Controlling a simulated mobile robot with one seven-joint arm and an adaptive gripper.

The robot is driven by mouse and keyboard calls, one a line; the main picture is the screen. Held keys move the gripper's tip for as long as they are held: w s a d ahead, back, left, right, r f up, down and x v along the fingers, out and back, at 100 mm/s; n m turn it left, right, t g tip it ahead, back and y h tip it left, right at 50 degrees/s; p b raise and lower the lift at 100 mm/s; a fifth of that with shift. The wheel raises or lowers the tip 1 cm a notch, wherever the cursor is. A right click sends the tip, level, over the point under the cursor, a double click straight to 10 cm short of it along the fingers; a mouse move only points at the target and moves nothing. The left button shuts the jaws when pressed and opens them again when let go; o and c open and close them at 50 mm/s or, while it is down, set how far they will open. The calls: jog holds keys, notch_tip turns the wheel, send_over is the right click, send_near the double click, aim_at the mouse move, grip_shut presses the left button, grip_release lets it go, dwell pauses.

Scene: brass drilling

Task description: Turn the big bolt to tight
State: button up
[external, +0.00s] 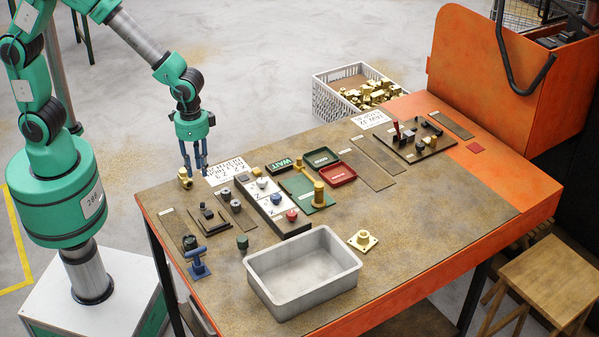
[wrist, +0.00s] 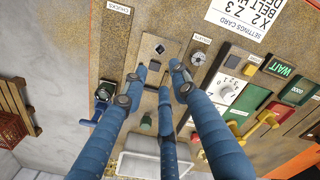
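My gripper (external: 195,168) hangs above the near left part of the bench, blue fingers pointing down. In the wrist view its fingers (wrist: 162,72) are spread, with nothing between them. Below them is a brown plate (wrist: 158,28) with a dark diamond-shaped spot. Grey round pieces (external: 237,207) stand on a plate right of the gripper; one (wrist: 198,58) shows beside a fingertip. A brass fitting (external: 185,181) stands just below and left of the gripper in the external view. No piece is clearly identifiable as the big bolt, and no tight mark is readable.
A settings card (external: 224,171) lies behind the plates. A panel with knobs (external: 291,215), a WAIT sign (external: 279,164), and green and red trays (external: 338,176) are to the right.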

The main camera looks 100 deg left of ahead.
aim_at(206, 204)
jog(key=shift+f, duration=0.1)
notch_tip(206, 204, down, 14)
jog(key=shift+r+b, duration=0.2)
jog(key=shift+b, duration=1.05)
grip_shut()
